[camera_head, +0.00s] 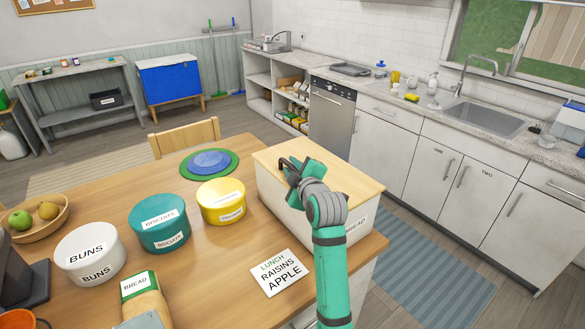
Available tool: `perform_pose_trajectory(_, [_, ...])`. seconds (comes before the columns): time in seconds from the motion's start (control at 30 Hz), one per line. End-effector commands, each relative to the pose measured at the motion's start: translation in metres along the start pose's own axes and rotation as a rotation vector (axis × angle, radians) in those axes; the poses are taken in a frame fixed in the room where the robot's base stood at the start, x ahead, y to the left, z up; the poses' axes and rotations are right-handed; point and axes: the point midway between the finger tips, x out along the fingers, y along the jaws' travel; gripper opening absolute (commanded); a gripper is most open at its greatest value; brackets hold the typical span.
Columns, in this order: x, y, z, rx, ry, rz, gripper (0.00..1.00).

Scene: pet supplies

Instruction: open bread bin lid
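The bread bin (275,203) is a white box with a light wooden lid (345,178), at the right end of the wooden table. A label reading "BREAD", partly covered by my arm, is on its front. The lid lies flat on the box and looks closed. My green and grey arm reaches up from the bottom in front of the bin. My gripper (287,164) is over the left part of the lid, its dark fingertips pointing left. Whether it touches the lid, and whether its fingers are apart, I cannot tell.
Left of the bin stand a yellow tin (222,203), a teal biscuits tin (159,230) and a white buns tin (91,255). A bread bag (147,302) stands at the front. A card (280,273) lies near the bin. Bare table lies between the tins and bin.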

Motion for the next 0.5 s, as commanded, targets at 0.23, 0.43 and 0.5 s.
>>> perform_pose_trajectory(0.23, [-0.0002,-0.0001,0.0003,0.000,0.000,0.000,0.00])
perform_pose_trajectory(0.43, [-0.0007,0.0030,-0.0003,0.010,-0.001,-0.003,0.00])
perform_pose_trajectory(0.5, [-0.0011,0.0064,-0.0010,0.023,-0.001,-0.009,0.00])
